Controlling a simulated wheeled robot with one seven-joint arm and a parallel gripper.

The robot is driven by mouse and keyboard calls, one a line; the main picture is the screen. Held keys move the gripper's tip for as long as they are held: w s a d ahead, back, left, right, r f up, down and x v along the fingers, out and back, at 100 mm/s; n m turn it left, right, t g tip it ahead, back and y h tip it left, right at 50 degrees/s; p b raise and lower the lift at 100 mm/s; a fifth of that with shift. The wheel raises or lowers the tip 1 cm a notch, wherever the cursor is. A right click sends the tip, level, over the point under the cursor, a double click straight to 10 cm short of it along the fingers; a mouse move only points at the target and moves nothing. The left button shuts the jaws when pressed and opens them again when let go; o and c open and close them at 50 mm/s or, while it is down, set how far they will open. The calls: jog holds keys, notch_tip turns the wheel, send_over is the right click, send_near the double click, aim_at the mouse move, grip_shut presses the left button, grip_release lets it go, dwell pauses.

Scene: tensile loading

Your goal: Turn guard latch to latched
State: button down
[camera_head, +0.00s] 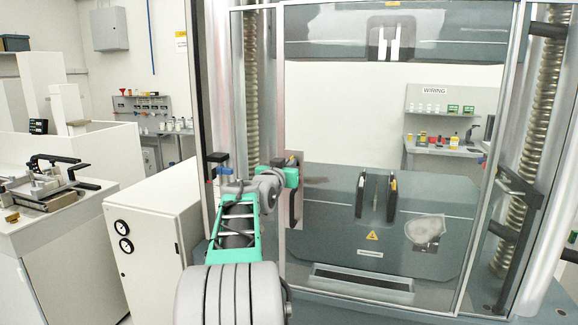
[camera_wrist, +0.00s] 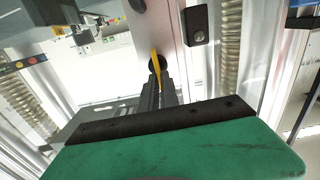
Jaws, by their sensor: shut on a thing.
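The guard latch shows in the wrist view as a thin yellow lever (camera_wrist: 154,60) at a dark round pivot on the pale guard frame. My gripper (camera_wrist: 158,84) is shut on the lever, its dark fingers close together around it. In the head view my gripper (camera_head: 291,172) reaches the left frame of the clear guard, beside a dark upright handle (camera_head: 297,205). The latch itself is mostly hidden there by my gripper. I cannot tell the lever's exact angle relative to its latched position.
The test machine's lower grips (camera_head: 377,197) stand behind the clear guard. A ribbed screw column (camera_head: 251,90) rises left of the guard frame. A white cabinet with gauges (camera_head: 150,255) stands at the left. A black block (camera_wrist: 196,25) sits near the latch.

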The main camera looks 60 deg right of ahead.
jog(key=shift+n, duration=0.3)
jog(key=shift+w+a+f+n+b, duration=0.1)
jog(key=shift+w+f+n+b, duration=0.3)
jog(key=shift+n, duration=2.45)
jog(key=shift+w+d+f+n+b, duration=0.1)
jog(key=shift+n+b, duration=0.45)
jog(key=shift+n, duration=2.35)
jog(key=shift+w+a+f+n+b, duration=0.1)
jog(key=shift+w+f+n+b, duration=0.3)
jog(key=shift+n, duration=2.45)
jog(key=shift+s+r, duration=0.15)
jog(key=shift+s, duration=0.05)
jog(key=c, duration=1.6)
grip_release()
jog(key=s+a+b, duration=0.1)
jog(key=a+b, duration=0.1)
jog(key=a, duration=0.5)
jog(key=shift+a+b, duration=0.3)
jog(key=shift+a, duration=0.05)
